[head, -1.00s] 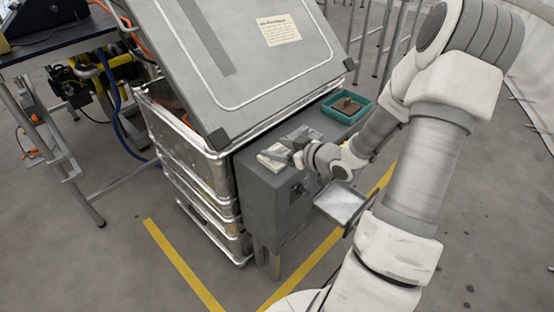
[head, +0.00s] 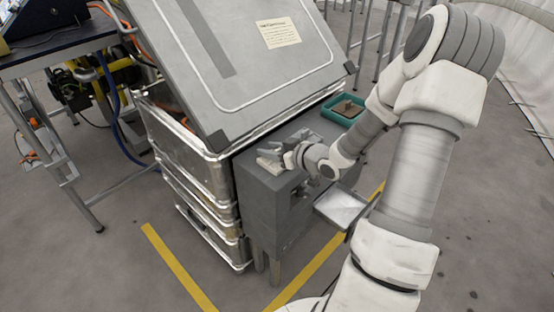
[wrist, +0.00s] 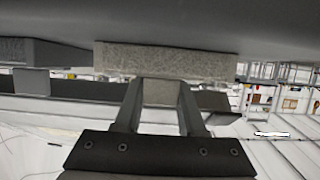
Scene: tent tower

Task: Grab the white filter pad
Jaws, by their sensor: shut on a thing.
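The white filter pad (head: 268,163) lies at the left end of the grey cabinet's top in the head view, partly hidden by my gripper (head: 283,154). In the wrist view, a speckled pale slab that looks like the pad (wrist: 165,61) spans the space ahead of the fingers. A smaller pale block, seemingly its grip, sits between the two fingers of my gripper (wrist: 160,88). The fingers are shut on this block. I cannot tell whether the pad is lifted off the surface.
The grey cabinet (head: 262,205) stands beside a metal case with a large slanted lid (head: 245,60). A teal tray (head: 343,110) with a brown item sits at the cabinet's far end. A shallow open metal tray (head: 341,207) juts from the cabinet's front. Yellow lines mark the floor.

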